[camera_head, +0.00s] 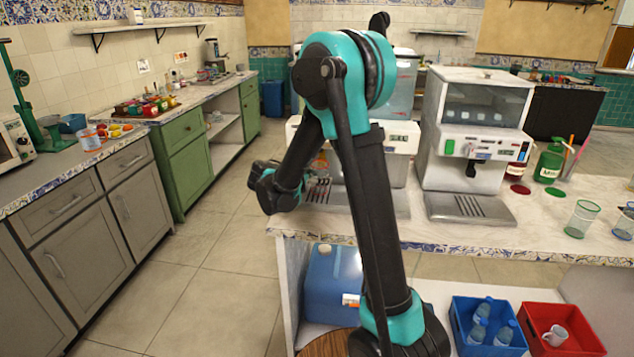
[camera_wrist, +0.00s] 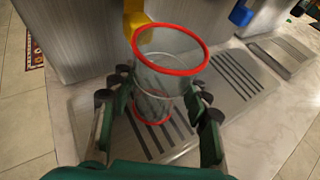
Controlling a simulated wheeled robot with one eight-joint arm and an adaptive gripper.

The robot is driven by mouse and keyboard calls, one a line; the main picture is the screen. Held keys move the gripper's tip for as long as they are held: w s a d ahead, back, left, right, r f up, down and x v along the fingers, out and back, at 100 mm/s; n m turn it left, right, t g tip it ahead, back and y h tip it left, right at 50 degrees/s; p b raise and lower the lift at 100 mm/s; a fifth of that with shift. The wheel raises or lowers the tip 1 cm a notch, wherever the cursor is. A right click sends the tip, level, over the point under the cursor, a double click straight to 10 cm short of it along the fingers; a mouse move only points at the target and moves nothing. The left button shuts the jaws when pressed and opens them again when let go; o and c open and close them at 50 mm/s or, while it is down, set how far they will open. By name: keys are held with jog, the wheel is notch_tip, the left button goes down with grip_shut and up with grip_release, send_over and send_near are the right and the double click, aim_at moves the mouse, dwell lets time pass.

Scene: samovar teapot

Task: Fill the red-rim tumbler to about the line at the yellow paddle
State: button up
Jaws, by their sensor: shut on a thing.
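The red-rim tumbler (camera_wrist: 165,75) is clear, with a red rim and a red ring at its base. In the wrist view it is upright between the fingers of my gripper (camera_wrist: 158,108), which is shut on it. The yellow paddle (camera_wrist: 136,22) is on the machine front, just behind and left of the tumbler's rim. The slotted drip tray (camera_wrist: 95,115) lies beneath the tumbler; whether the base touches it I cannot tell. A pale line circles the tumbler's wall, but I cannot make out any water level. In the head view my arm hides much of this.
A green-rim glass (camera_head: 582,218) is at the counter's right side. A blue crate (camera_head: 489,330) and a red crate (camera_head: 560,330) sit below. The floor at left is clear.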

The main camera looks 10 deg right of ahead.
jog(key=shift+w+d, duration=0.1)
jog(key=shift+w, duration=0.3)
jog(key=shift+w+d, duration=0.25)
jog(key=shift+w, duration=0.6)
jog(key=shift+s, duration=0.2)
dwell(4.3)
jog(key=shift+s+a, duration=0.25)
jog(key=shift+s, duration=0.5)
jog(key=shift+s+a, duration=0.25)
jog(key=shift+s, duration=0.45)
jog(key=shift+s+a, duration=0.25)
jog(key=shift+s, duration=0.5)
jog(key=shift+s, duration=0.1)
